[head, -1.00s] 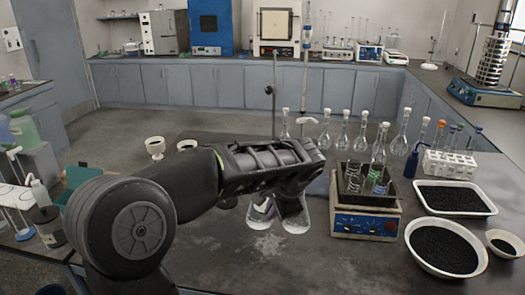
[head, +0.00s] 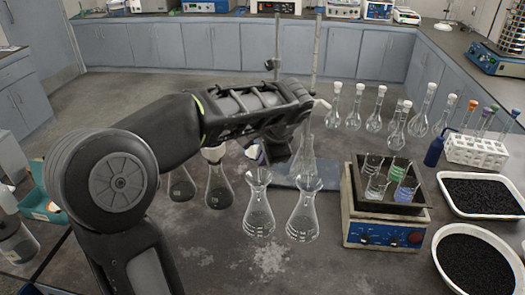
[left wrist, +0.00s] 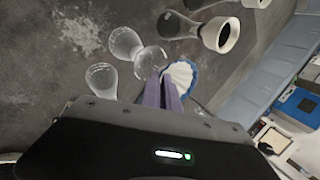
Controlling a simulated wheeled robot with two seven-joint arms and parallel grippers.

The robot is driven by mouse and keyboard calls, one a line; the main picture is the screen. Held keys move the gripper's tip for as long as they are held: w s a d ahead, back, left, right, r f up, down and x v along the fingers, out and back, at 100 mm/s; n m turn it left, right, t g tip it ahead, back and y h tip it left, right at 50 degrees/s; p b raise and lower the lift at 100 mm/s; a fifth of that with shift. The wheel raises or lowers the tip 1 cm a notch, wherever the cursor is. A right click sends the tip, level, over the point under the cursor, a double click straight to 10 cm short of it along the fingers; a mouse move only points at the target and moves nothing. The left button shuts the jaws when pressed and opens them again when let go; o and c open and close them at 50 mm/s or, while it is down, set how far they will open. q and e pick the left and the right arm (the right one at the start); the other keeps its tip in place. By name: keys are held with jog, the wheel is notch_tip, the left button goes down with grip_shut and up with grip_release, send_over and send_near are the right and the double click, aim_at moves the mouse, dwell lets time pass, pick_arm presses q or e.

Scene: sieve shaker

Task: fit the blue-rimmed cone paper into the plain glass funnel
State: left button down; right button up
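The blue-rimmed cone paper (left wrist: 183,73) is white with a scalloped blue rim. My left gripper (left wrist: 164,78) has its purple fingers close together at the paper's left edge and looks shut on its wall. In the head view the left gripper (head: 280,153) is above and behind the clear flasks, with part of the pale paper (head: 254,152) beside it. A clear glass funnel (head: 258,177) sits in the left clear flask (head: 258,215). It also shows in the left wrist view (left wrist: 150,60), just left of the paper. My right gripper is not in view.
Another clear flask (head: 303,218) stands right of the first. Dark flasks (head: 218,188) with white funnels stand left. The shaker (head: 385,225) with small beakers is right, with trays of black grains (head: 470,262) beyond. The front table is clear.

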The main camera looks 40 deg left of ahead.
pick_arm(q)
jog(key=shift+f+b, duration=1.5)
jog(key=shift+f, duration=0.4)
jog(key=shift+f, duration=0.3)
dwell(0.3)
jog(key=shift+f+b, duration=1.1)
jog(key=shift+b, duration=0.05)
jog(key=shift+f, duration=0.2)
jog(key=shift+f+b, duration=0.3)
jog(key=shift+b, duration=0.1)
jog(key=shift+f, duration=0.1)
